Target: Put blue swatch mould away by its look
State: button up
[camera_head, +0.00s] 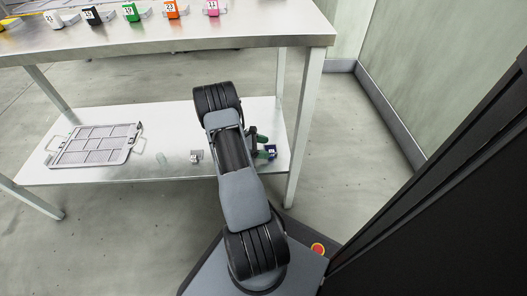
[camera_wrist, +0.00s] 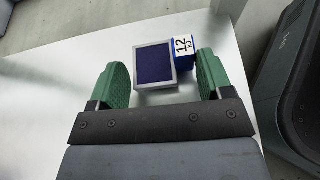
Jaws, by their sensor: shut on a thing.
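The blue swatch mould (camera_wrist: 155,64) is a pale-framed block with a dark blue square face. A blue end piece (camera_wrist: 184,48) on its right side carries a white label that reads 12. It also shows small in the head view (camera_head: 271,150). My gripper (camera_wrist: 165,75) has green fingers, one on each side of the mould, and is shut on it. In the head view my gripper (camera_head: 263,147) is low over the right end of the lower shelf (camera_head: 175,115). Whether the mould touches the shelf cannot be told.
A grey tray (camera_head: 135,131) with a grid of compartments and handles lies at the shelf's left. A clear piece (camera_head: 162,159) and a small pale block (camera_head: 196,156) lie between. Coloured numbered blocks, including a green one (camera_head: 131,13) and an orange one (camera_head: 170,9), stand on the table top (camera_head: 240,30).

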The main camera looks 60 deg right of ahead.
jog(key=shift+f, duration=0.2)
jog(key=shift+f, duration=0.15)
jog(key=o, duration=0.9)
jog(key=shift+o, duration=0.2)
jog(key=shift+w+a+r+p, duration=0.15)
jog(key=shift+w+r+p, duration=0.1)
jog(key=shift+r+p, duration=0.1)
jog(key=p+v, duration=0.4)
jog(key=v, duration=0.7)
jog(key=shift+w+a, duration=0.25)
jog(key=w+a+r+m+t+y, duration=0.2)
jog(key=a+r+t, duration=0.1)
jog(key=a+r, duration=0.55)
jog(key=s+a+r+m+t+y, duration=0.1)
jog(key=s+a+r+t+y, duration=0.1)
jog(key=a, duration=0.5)
jog(key=s+a+r+m+t+y, duration=0.2)
jog(key=s+a+r+t, duration=0.1)
jog(key=a+r+t, duration=0.2)
jog(key=s+a+r+m+t+y, duration=0.1)
jog(key=s+a+r+m+t, duration=0.1)
jog(key=a+r, duration=0.5)
jog(key=s+a+t, duration=0.1)
jog(key=a, duration=0.3)
jog(key=shift+y, duration=0.4)
jog(key=shift+a, duration=0.15)
